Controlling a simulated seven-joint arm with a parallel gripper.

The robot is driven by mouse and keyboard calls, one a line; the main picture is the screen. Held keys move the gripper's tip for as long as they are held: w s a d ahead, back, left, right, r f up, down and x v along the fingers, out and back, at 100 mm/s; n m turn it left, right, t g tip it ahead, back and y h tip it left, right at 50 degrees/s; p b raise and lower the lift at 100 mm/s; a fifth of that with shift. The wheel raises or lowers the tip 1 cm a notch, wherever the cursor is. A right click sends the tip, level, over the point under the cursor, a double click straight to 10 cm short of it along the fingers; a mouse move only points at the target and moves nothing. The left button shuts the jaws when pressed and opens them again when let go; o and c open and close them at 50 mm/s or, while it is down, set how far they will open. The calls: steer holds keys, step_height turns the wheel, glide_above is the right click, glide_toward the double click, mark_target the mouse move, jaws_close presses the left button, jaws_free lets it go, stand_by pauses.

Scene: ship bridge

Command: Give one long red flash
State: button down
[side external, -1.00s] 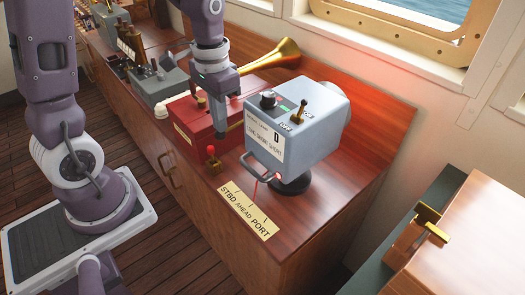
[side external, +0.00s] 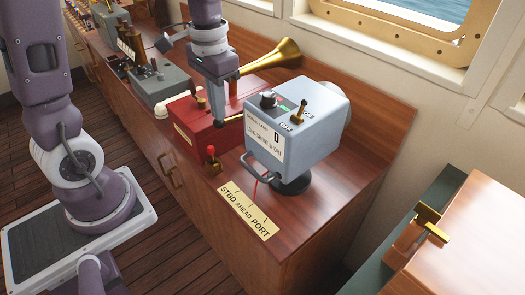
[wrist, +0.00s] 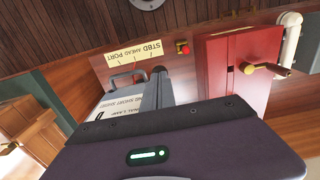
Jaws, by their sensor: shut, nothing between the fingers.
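The signal lamp (side external: 318,137) is a grey box on a round dark base, with a label reading "LONG SHORT SHORT", a black knob (side external: 268,99) and a brass lever (side external: 299,110) on top, and a wire handle (side external: 257,167) at its lower edge. It shows partly in the wrist view (wrist: 112,103). A red-knobbed lever (side external: 211,153) stands on the counter left of the lamp. My gripper (side external: 217,130) is shut and empty above the counter, between the red box and the lamp, apart from the red-knobbed lever. No red glow shows now.
The red box (side external: 190,125) with a brass horn (side external: 275,58) stands behind and left of my gripper. A plate (side external: 248,212) reading "STBD AHEAD PORT" lies in front of the lamp. Grey instruments (side external: 160,84) stand farther left.

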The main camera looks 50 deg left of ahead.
step_height(320, 180, up, 7)
stand_by(0.5)
steer(key=s+d+r+t, duration=0.1)
steer(key=s+d+t, duration=0.1)
steer(key=s, duration=0.4)
steer(key=s+d+r+t, duration=0.1)
steer(key=s+d+t, duration=0.2)
steer(key=s, duration=0.4)
steer(key=shift+s+d+t, duration=0.2)
steer(key=shift+d+t, duration=0.1)
steer(key=shift+d, duration=0.3)
steer(key=shift+r, duration=0.15)
